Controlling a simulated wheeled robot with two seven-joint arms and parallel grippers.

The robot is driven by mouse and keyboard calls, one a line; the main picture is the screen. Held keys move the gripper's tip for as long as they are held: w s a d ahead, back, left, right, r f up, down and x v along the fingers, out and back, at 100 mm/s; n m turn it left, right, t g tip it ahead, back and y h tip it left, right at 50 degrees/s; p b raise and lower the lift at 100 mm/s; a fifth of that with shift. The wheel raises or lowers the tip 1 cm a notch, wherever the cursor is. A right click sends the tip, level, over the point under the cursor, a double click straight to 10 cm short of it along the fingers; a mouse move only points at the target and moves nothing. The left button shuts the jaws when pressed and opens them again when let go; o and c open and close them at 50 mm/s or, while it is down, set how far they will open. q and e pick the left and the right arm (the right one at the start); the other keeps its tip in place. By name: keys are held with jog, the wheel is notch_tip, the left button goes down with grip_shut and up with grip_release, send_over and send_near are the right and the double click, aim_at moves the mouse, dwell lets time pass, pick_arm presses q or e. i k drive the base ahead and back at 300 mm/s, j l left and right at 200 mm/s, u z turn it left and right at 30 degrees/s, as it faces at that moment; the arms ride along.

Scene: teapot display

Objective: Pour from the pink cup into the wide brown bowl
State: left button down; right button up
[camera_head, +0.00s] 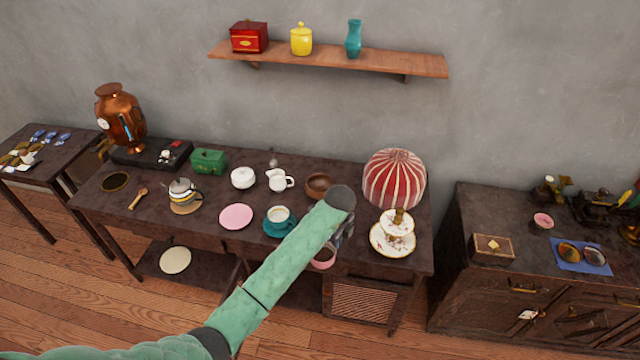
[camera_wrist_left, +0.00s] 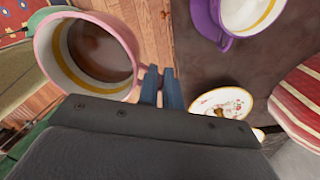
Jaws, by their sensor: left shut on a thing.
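The pink cup (camera_head: 322,265) is held just off the table's front edge, below my left forearm. Its inside is pale with a yellow band, and brown liquid lies in it in the left wrist view (camera_wrist_left: 64,70). My left gripper (camera_wrist_left: 163,85) is shut on the cup's handle side; in the head view the gripper (camera_head: 342,240) is partly hidden by my arm. The wide brown bowl (camera_head: 319,184) stands on the table behind my wrist, its front partly covered. It looks empty from here. My right gripper is not in view.
A teal cup on a saucer (camera_head: 278,220) stands left of my arm. A purple cup (camera_wrist_left: 226,42) shows in the wrist view. A creamer (camera_head: 277,181) is beside the bowl.

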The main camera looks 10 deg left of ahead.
aim_at(316, 186)
jog(key=i, duration=1.5)
